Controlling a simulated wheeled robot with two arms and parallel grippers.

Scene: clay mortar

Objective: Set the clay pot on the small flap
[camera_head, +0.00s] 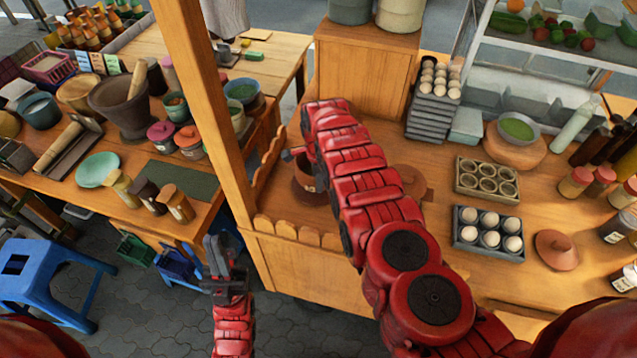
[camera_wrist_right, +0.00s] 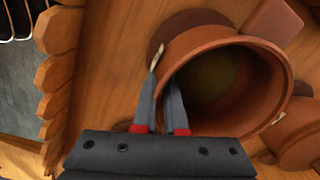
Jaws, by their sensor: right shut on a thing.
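The clay pot (camera_head: 307,190) is a round brown pot on the wooden counter, at the left end of the stall, partly hidden by my right arm. In the right wrist view the pot (camera_wrist_right: 282,75) shows its wide open mouth. My right gripper (camera_wrist_right: 162,82) is shut on the near left part of its rim, with the wall between the fingers. In the head view this gripper (camera_head: 290,155) is by the pot's back left side. My left gripper (camera_head: 218,262) hangs over the pavement, empty; its finger gap is unclear. I cannot pick out the small flap with certainty.
A scalloped wooden edge (camera_head: 285,229) borders the counter beside the pot. A brown clay lid-like piece (camera_head: 408,182) lies right of it, partly behind my arm. Egg trays (camera_head: 487,238) stand further right. The left table holds a mortar (camera_head: 125,112) and several jars.

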